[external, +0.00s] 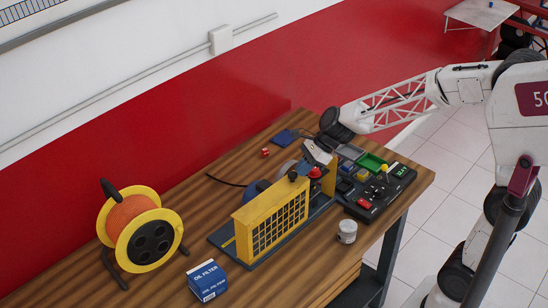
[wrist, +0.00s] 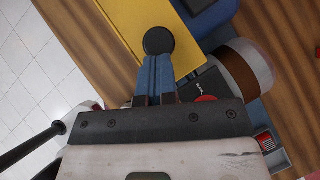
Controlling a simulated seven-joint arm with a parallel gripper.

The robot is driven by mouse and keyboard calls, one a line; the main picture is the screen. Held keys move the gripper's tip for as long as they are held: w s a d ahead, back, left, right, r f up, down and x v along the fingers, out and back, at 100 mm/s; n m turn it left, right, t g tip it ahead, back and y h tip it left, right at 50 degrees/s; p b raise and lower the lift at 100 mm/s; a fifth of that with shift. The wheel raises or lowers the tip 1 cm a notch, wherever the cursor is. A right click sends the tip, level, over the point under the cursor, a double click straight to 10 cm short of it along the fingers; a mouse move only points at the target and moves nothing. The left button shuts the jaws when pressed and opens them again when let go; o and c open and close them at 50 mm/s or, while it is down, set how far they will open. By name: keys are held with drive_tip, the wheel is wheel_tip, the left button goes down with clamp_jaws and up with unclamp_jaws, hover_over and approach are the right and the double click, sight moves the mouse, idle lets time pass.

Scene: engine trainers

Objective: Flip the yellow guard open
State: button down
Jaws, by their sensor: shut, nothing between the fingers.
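The yellow guard (external: 268,221) stands upright on the engine trainer in the external view, with its barred face toward the front. In the wrist view its yellow top (wrist: 112,25) runs diagonally at the upper left. A round black knob (wrist: 158,41) is at the guard's edge, and it also shows in the external view (external: 292,176). My gripper (wrist: 156,62) is shut and empty, its blue fingers together with their tips at the knob. I cannot tell whether they touch it. In the external view my gripper (external: 304,166) is above the guard's right end, its fingertips hard to make out.
A black control panel (external: 378,192) with a green tray lies right of the trainer. A red button (external: 315,172) is near my gripper. A white jar (external: 347,231), an oil filter box (external: 207,281) and an orange cable reel (external: 145,235) stand on the wooden bench.

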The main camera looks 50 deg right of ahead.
drive_tip(key=shift+s+d+r, duration=0.1)
drive_tip(key=shift+s+d, duration=0.25)
drive_tip(key=shift+d, duration=0.3)
drive_tip(key=d+f+v, duration=0.1)
drive_tip(key=v, duration=1.1)
drive_tip(key=shift+s, duration=0.25)
drive_tip(key=s+d+f+n+h, duration=0.1)
drive_tip(key=s+n+h, duration=0.1)
drive_tip(key=s+n, duration=0.5)
drive_tip(key=s+f+n+h, duration=0.1)
drive_tip(key=s+n+h, duration=0.2)
drive_tip(key=s+n, duration=0.5)
drive_tip(key=s+d+f+n+g+h, duration=0.1)
drive_tip(key=s+n+h, duration=0.1)
drive_tip(key=s+n, duration=0.6)
drive_tip(key=shift+s+d+f, duration=0.35)
drive_tip(key=shift+s+d, duration=0.05)
drive_tip(key=shift+s, duration=0.15)
idle(1.9)
